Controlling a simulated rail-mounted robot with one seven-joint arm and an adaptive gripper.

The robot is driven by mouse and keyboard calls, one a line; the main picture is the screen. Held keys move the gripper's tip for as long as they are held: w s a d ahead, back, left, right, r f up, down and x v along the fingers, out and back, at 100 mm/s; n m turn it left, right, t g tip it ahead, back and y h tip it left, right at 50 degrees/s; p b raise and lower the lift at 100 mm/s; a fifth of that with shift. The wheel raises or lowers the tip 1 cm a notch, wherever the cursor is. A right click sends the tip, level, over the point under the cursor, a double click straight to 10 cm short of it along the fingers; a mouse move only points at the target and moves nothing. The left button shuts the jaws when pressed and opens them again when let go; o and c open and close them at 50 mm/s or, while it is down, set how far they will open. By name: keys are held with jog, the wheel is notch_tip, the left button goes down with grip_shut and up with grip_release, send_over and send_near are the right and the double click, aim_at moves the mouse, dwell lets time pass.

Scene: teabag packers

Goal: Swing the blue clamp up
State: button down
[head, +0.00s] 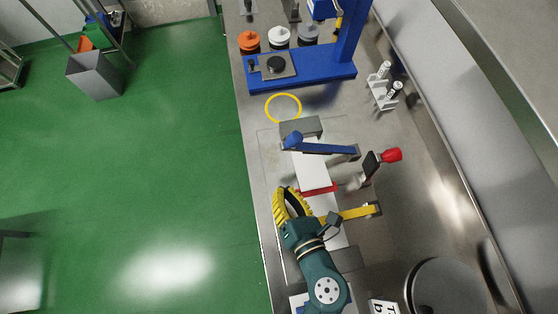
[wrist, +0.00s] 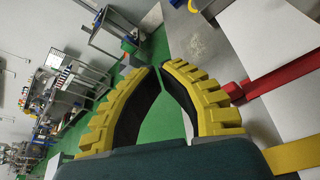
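The blue clamp (head: 325,148) lies low across the far end of a white strip (head: 313,175) in the head view. Its rounded blue end (head: 292,140) is at the left and its pivot (head: 356,152) at the right. My gripper (head: 284,190), with ribbed yellow fingers, is nearer the robot than the blue clamp, at the strip's left side, and apart from it. In the wrist view the fingertips (wrist: 160,69) nearly meet, with nothing held between them. The blue clamp does not show in the wrist view.
A red bar (head: 319,190) and a yellow clamp (head: 355,213) cross the strip close to my gripper. A red-handled part (head: 390,155) stands to the right. A grey block (head: 300,127) sits beyond the blue clamp. The green floor (head: 150,180) is open at left.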

jog(key=x, duration=0.6)
jog(key=b+x, duration=0.1)
jog(key=x, duration=0.2)
jog(key=shift+w+a+r, duration=0.1)
jog(key=shift+w+r, duration=0.1)
jog(key=shift+w, duration=0.25)
jog(key=shift+w+d+r+p, duration=0.15)
jog(key=shift+d+r, duration=0.2)
jog(key=shift+r, duration=0.2)
jog(key=shift+w+d+r+p, duration=0.15)
jog(key=shift+d+r, duration=0.15)
jog(key=shift+r, duration=0.25)
jog(key=shift+d+r+p, duration=0.15)
jog(key=shift+d+r, duration=0.2)
jog(key=shift+r, duration=0.25)
jog(key=shift+r, duration=0.1)
